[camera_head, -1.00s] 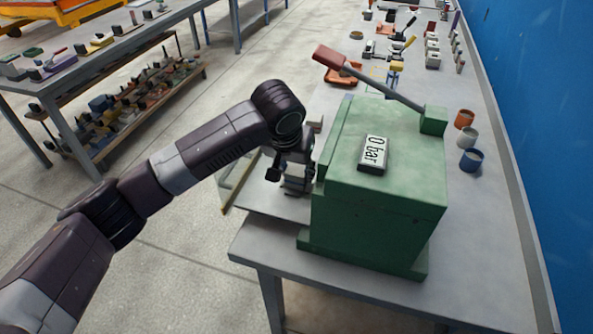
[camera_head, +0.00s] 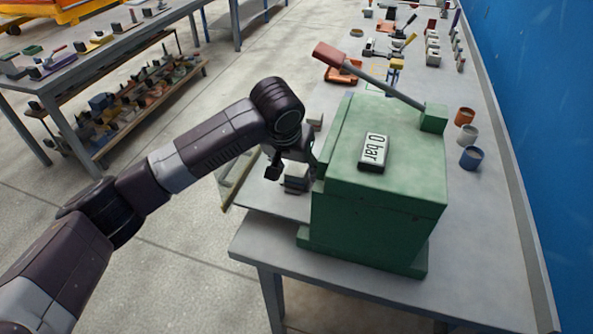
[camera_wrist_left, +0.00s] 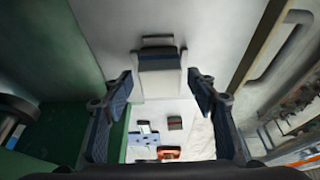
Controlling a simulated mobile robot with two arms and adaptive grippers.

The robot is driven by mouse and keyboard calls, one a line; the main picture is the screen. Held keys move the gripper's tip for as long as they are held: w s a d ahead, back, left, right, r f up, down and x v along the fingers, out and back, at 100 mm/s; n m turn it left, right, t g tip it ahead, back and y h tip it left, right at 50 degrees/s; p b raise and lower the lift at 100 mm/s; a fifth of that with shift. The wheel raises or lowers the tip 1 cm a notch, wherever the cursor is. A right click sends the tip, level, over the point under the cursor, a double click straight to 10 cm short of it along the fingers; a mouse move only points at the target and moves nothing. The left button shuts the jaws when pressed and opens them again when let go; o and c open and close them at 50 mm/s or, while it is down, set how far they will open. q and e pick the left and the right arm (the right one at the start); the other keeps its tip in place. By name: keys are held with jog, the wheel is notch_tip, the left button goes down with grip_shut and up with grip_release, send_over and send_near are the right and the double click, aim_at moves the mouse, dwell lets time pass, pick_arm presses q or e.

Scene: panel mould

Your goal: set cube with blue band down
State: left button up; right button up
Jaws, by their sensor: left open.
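The cube with the blue band (camera_wrist_left: 160,78) is pale grey with a dark blue band across it. In the left wrist view it sits on a pale grey surface, ahead of and between my fingers, with a gap on both sides. In the head view the cube (camera_head: 296,182) stands beside the left side of the green press, below my left gripper, partly covered by it. My left gripper (camera_head: 290,167) is open and clear of the cube; its two spread fingers also show in the left wrist view (camera_wrist_left: 162,92). My right gripper is not in view.
The green press (camera_head: 385,205) with a "0 bar" display (camera_head: 373,152) and a red-ended lever (camera_head: 370,80) stands close to the gripper's right. Three cups, including a blue one (camera_head: 471,159), stand right of the press.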

pick_arm(q)
jog(key=b+v, duration=0.1)
jog(key=v, duration=1)
jog(key=shift+s+f, duration=0.1)
